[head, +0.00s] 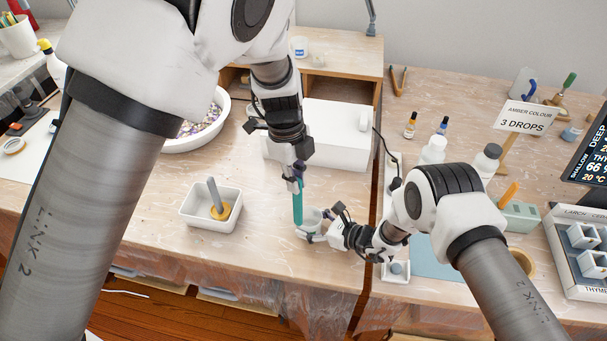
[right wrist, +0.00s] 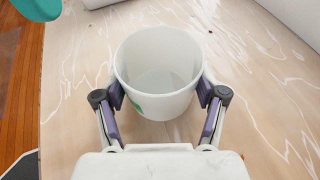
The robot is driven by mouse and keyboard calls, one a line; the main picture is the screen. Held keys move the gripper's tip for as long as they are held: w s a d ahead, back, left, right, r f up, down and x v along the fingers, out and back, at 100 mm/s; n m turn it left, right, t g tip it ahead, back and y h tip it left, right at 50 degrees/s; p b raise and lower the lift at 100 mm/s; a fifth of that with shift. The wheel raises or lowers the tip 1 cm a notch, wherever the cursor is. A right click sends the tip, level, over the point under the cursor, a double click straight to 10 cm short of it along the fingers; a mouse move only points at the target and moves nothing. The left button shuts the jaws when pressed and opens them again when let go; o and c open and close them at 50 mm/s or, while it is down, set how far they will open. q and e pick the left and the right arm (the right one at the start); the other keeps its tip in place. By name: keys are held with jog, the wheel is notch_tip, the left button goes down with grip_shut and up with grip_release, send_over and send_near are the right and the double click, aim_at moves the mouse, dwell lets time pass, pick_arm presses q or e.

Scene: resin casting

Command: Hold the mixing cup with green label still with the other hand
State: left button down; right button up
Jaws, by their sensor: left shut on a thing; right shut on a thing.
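The mixing cup is a white, open-topped cup (right wrist: 158,108) standing upright on the wooden bench; it also shows in the head view (head: 313,216). A bit of its green label shows low on its left side in the right wrist view. My right gripper (right wrist: 160,98) is shut on the cup, one pad on each side of its wall. My left gripper (head: 294,180) is above, shut on a teal stick (head: 298,208) that points down beside the cup. In the right wrist view the teal stick's rounded end (right wrist: 38,8) is apart from the cup's rim.
A white tray (head: 190,214) with a grey stick and a yellow piece stands to the left. A white bowl (head: 183,142) and a white box (head: 335,150) are behind. Bare bench lies in front of the cup.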

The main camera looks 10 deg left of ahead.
pick_arm(q)
jog(key=s+r, duration=0.1)
jog(key=s+a, duration=0.1)
jog(key=s+r, duration=0.1)
jog(key=shift+s+a+r, duration=0.25)
jog(key=shift+a+r, duration=0.05)
jog(key=shift+a, duration=0.1)
pick_arm(e)
jog(key=o, duration=1.4)
jog(key=shift+c, duration=0.2)
jog(key=v, duration=0.7)
jog(key=shift+d, duration=0.25)
jog(key=shift+s+d+r, duration=0.15)
jog(key=shift+s+d, duration=0.05)
jog(key=shift+d, duration=0.05)
pick_arm(q)
jog(key=shift+f, duration=0.15)
